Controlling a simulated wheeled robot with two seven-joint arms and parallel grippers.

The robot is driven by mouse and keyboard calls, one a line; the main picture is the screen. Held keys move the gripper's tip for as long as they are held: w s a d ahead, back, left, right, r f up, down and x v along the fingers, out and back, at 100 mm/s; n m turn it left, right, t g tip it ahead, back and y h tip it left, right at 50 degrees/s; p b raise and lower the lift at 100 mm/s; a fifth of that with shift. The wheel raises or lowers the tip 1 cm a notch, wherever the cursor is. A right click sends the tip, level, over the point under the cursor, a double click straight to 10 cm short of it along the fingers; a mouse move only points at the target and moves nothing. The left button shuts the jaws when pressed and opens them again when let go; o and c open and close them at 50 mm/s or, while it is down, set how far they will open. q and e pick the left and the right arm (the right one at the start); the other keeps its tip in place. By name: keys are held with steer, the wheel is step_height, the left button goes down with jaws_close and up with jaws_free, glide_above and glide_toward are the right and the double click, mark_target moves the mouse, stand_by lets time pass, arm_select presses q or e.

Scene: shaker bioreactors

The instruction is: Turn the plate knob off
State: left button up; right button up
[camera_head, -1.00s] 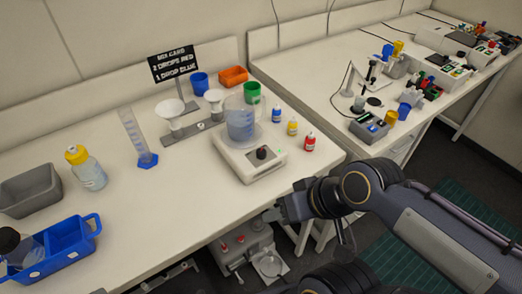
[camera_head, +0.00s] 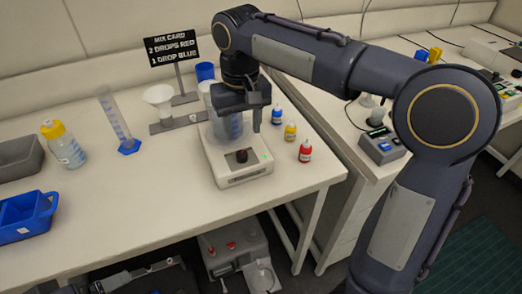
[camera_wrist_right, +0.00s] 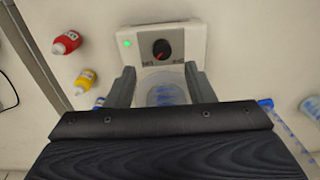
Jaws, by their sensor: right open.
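The white stirring plate (camera_head: 237,179) stands on the bench, with a dark round knob (camera_head: 241,156) on its front and a small green light beside it. In the right wrist view the knob (camera_wrist_right: 161,49) is black with a red mark, and the green light is lit. A clear beaker with blue marks (camera_head: 219,128) stands on the plate, partly hidden by my right gripper. My right gripper (camera_head: 238,137) is open above the plate, pointing down. In the right wrist view its two fingers (camera_wrist_right: 158,84) are apart on either side of the beaker (camera_wrist_right: 163,95), short of the knob. My left gripper is out of view.
Blue (camera_head: 277,115), yellow (camera_head: 290,132) and red (camera_head: 305,151) dropper bottles stand right of the plate.

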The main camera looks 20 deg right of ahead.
mark_target(242, 153)
steer(key=shift+w+a+f, duration=0.2)
steer(key=shift+w+f, duration=0.05)
steer(key=shift+w, duration=0.1)
steer(key=shift+f, duration=0.2)
step_height(242, 153, down, 7)
steer(key=shift+f+b, duration=0.1)
steer(key=shift+b, duration=0.35)
steer(key=c, duration=1)
